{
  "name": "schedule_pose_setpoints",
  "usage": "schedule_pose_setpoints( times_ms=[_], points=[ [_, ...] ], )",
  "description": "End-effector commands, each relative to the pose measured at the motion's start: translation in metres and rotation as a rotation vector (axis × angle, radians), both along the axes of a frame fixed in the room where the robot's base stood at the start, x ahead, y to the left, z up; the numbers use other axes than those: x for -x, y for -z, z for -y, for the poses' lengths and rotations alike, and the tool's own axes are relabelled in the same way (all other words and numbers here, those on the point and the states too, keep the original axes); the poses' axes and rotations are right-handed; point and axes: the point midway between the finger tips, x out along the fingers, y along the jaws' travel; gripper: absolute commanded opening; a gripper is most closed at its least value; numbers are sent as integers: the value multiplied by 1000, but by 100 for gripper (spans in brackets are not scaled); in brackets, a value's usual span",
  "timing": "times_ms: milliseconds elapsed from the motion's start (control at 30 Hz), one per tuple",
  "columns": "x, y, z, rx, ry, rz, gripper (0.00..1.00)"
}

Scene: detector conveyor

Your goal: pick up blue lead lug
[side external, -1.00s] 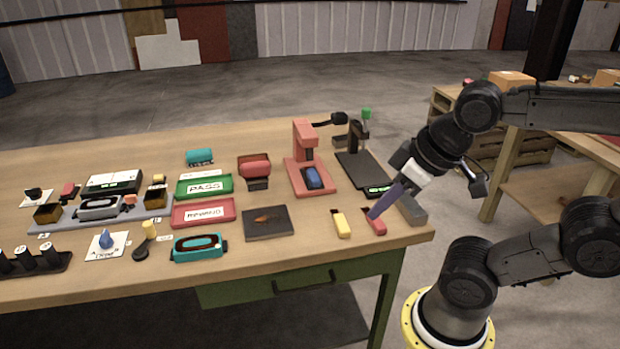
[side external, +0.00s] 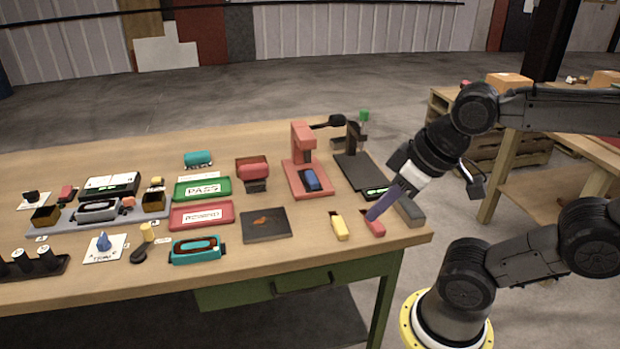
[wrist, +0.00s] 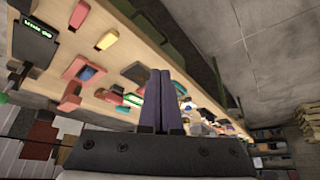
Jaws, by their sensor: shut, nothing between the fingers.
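Two blue things are in the side view, and I cannot tell which is the lead lug. A dark blue rounded piece (side external: 312,180) lies on the base of the red stand (side external: 293,164); it also shows in the wrist view (wrist: 87,73). A blue cone-shaped piece (side external: 104,241) stands on a white card at the left. My gripper (side external: 371,217) has long purple fingers, shut and empty, pointing down at the table's right end. Their tips are at or just above a red block (side external: 377,230), well right of both blue things. Fingers together show in the wrist view (wrist: 160,72).
A yellow block (side external: 340,228) lies left of the red block. A black scale (side external: 357,172) and a grey block (side external: 409,212) are close to my gripper. A dark plate (side external: 265,224), green tray (side external: 203,199) and red tray (side external: 180,223) lie further left. The table's front edge is near.

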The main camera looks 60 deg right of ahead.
Motion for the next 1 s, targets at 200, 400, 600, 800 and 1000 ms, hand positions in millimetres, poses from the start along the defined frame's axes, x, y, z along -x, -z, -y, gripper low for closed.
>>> schedule_pose_setpoints(
  times_ms=[200, 400, 600, 800, 1000],
  points=[
    [0, 0, 0, 0, 0, 0, 0],
    [0, 0, 0, 0, 0, 0, 0],
    [0, 0, 0, 0, 0, 0, 34],
    [0, 0, 0, 0, 0, 0, 70],
    [0, 0, 0, 0, 0, 0, 70]
  ],
)
